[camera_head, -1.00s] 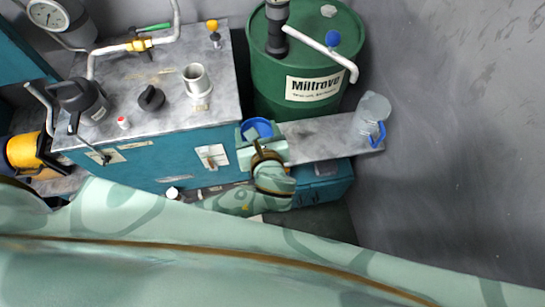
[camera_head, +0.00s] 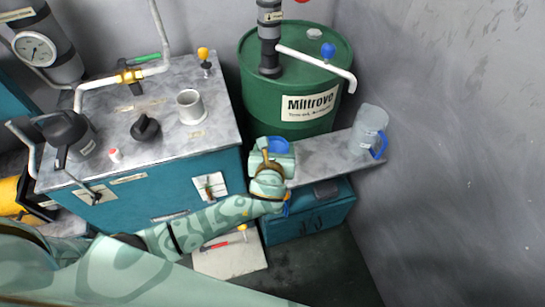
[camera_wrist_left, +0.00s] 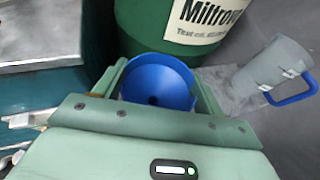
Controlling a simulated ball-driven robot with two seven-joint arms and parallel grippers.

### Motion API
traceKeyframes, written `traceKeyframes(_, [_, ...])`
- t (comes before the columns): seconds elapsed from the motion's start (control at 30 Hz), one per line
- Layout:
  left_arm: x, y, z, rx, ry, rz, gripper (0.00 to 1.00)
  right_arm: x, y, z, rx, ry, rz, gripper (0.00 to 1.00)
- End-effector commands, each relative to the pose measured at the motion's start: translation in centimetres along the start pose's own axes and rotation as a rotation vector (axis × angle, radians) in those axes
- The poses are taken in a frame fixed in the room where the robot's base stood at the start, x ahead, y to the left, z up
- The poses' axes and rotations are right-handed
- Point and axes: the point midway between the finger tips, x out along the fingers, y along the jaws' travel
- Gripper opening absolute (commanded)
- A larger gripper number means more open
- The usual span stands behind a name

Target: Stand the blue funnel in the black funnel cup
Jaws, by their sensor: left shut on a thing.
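The blue funnel (camera_head: 277,146) is held by my left gripper (camera_head: 272,160) in front of the green drum, by the left end of the grey shelf. In the left wrist view the funnel (camera_wrist_left: 158,83) sits between the two fingers, its wide mouth facing the camera and its dark hole visible. My left gripper (camera_wrist_left: 157,92) is shut on it. The funnel's lower part is hidden. I cannot make out the black funnel cup with certainty. My right gripper is not in view.
The green drum (camera_head: 300,75) stands behind. A clear jug with a blue handle (camera_head: 369,128) stands on the grey shelf (camera_head: 318,160).

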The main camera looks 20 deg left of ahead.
Motion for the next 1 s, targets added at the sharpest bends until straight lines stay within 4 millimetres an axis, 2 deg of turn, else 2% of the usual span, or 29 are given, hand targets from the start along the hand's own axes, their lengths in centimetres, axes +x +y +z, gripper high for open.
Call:
traceKeyframes(0.1, [1.5,0.4,-1.0,0.001,0.0,0.0,0.45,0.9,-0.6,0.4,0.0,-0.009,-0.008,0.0])
traceKeyframes(0.37, [2.9,0.8,-1.7,-0.001,-0.001,0.0,0.45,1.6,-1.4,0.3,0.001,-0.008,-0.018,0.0])
traceKeyframes(0.57, [4.4,0.9,-4.8,0.002,0.004,-0.001,0.45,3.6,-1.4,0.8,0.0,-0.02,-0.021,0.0])
traceKeyframes(0.9, [4.4,0.9,-4.8,-0.001,0.001,-0.001,0.45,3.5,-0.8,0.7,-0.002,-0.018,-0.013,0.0])
traceKeyframes(0.93, [4.4,0.9,-4.8,-0.001,0.001,-0.001,0.76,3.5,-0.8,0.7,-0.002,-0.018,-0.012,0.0])
traceKeyframes(1.0, [4.4,0.9,-4.8,-0.001,0.001,-0.001,0.92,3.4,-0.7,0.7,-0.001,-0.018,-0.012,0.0])
